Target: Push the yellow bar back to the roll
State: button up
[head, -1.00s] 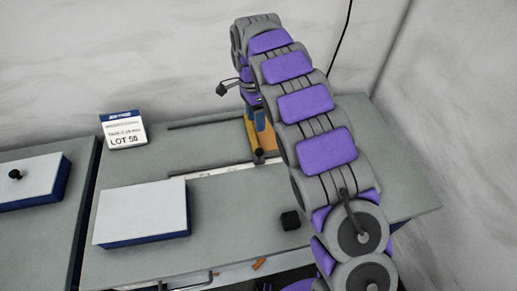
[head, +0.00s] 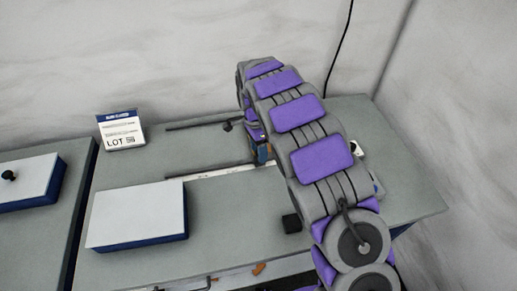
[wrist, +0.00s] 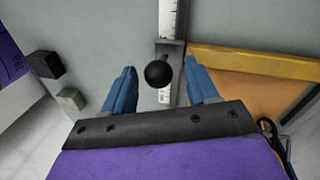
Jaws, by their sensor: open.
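The yellow bar (wrist: 256,62) lies to the right of my gripper in the wrist view, above an orange-brown sheet (wrist: 252,98). At its left end is a dark grey block bearing a round black knob (wrist: 158,74). My gripper (wrist: 159,66) is open, its blue fingers on either side of the knob with a visible gap each side. In the head view my gripper (head: 263,152) is low over the bench beside the white scale strip (head: 220,171). My arm hides the bar and knob there. I cannot make out the roll in either view.
A white-topped blue box (head: 137,214) stands front left on the grey bench. A LOT sign (head: 121,130) stands at the back left. A black cube (head: 291,223) sits near the front edge by my arm.

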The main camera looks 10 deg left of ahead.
jog(key=shift+c, duration=0.4)
grip_shut()
